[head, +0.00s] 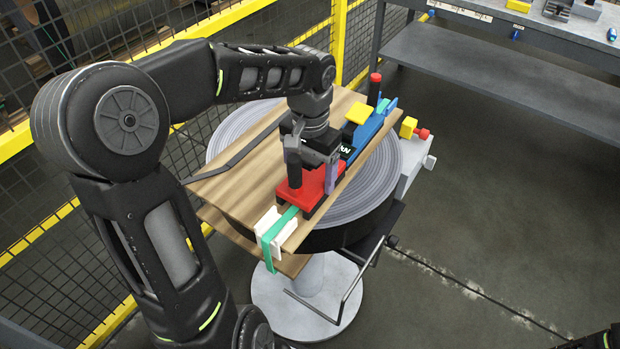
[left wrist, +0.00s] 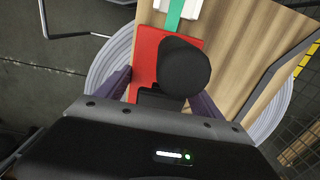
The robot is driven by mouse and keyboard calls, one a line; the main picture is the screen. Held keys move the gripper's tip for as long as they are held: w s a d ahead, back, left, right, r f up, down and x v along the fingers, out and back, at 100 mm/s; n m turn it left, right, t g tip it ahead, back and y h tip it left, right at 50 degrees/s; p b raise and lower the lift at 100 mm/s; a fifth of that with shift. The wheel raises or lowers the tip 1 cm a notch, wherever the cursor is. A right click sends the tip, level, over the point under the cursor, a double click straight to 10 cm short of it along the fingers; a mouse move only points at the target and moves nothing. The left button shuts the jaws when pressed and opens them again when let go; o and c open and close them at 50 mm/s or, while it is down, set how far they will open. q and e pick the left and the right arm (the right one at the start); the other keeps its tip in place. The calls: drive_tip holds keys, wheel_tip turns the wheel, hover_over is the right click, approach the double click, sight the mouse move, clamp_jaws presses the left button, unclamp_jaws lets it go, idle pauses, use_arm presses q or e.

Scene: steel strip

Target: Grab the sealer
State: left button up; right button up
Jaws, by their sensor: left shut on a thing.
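The sealer (head: 325,183) is a red tool with an upright black handle, lying on a wooden board over the round coil. My left gripper (head: 318,172) is over it from above, shut on it. In the left wrist view, the purple fingers stand on either side of the sealer's red body (left wrist: 147,62), and the black handle rises close to the camera. The gripper hides part of the sealer. A green strap (head: 270,240) runs under its near end through a white block (head: 284,228).
A blue tool (head: 372,128) with a yellow block sits just behind the sealer. The wooden board (head: 240,185) and grey coil (head: 388,190) rest on a pedestal. A yellow-framed mesh fence stands behind at left, a grey workbench (head: 480,70) at back right. The right floor is clear.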

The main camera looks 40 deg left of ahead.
sight(310, 158)
use_arm(q)
drive_tip(key=c, duration=0.6)
drive_tip(key=shift+w+r, duration=0.1)
drive_tip(key=shift+r, duration=0.45)
wheel_tip(310, 158, up, 9)
drive_tip(key=shift+r, duration=0.1)
idle(0.3)
